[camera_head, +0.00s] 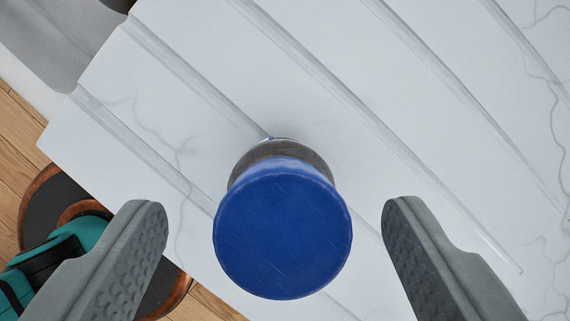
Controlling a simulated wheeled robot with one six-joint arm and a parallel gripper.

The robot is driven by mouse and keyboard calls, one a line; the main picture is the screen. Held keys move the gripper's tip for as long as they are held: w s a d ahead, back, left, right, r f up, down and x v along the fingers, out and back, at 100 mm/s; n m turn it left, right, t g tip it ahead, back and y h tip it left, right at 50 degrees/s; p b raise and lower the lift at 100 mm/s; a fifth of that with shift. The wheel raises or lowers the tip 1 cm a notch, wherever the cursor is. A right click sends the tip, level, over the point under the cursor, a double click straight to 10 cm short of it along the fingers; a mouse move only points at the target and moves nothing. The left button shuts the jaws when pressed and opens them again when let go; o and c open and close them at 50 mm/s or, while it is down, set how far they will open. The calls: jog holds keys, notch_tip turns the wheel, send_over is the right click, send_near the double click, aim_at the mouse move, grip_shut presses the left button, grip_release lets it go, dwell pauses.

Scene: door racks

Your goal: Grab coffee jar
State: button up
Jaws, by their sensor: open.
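The coffee jar (283,228) shows from above as a round blue lid with a greyish body partly visible behind it. It appears upright on a white marbled surface (330,120). My gripper (275,225) is open, with one grey finger left of the jar and the other right of it. There is a clear gap between each finger and the lid, and neither touches it. Most of the jar's body is hidden under the lid.
The white surface has raised diagonal ridges and ends at a left edge. Beyond it are a wooden floor (18,135) and a grey thing (65,35) at the top left. A round dark thing with a brown rim (38,205) lies low at left.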

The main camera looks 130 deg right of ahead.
jog(key=x, duration=0.3)
jog(key=shift+w+f, duration=0.2)
jog(key=shift+f, duration=0.15)
jog(key=c, duration=1.1)
jog(key=shift+c, duration=0.2)
